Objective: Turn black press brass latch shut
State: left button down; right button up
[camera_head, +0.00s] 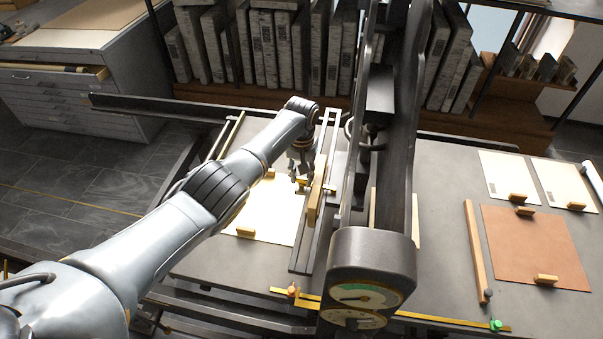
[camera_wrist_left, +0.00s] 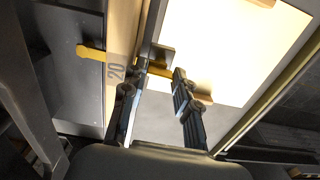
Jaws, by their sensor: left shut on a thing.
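The black press (camera_head: 372,249) stands over the middle of the bed, with round dials on its front end. My left gripper (camera_head: 303,174) reaches in from the left, beside the wooden bar on the press's left side. In the left wrist view its fingers (camera_wrist_left: 156,84) are on either side of a small brass latch piece (camera_wrist_left: 158,71), and the gripper is shut on it. Another brass piece (camera_wrist_left: 90,53) sticks out left of the pale wooden bar (camera_wrist_left: 120,60) marked 20. The latch is mostly hidden by the gripper in the head view. My right gripper is out of view.
A white sheet (camera_head: 262,215) lies on the bed below my left arm. Right of the press lie a brown sheet (camera_head: 537,248), pale sheets (camera_head: 508,177) and a wooden bar (camera_head: 475,250). Shelves of stone slabs (camera_head: 270,45) stand behind.

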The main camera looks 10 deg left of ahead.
pick_arm(q)
jog(key=shift+n, duration=0.3)
dwell(0.4)
jog(key=c, duration=1)
grip_release()
jog(key=shift+r, duration=0.1)
jog(key=shift+a+r, duration=0.1)
jog(key=shift+r, duration=3.85)
jog(key=shift+f, duration=0.1)
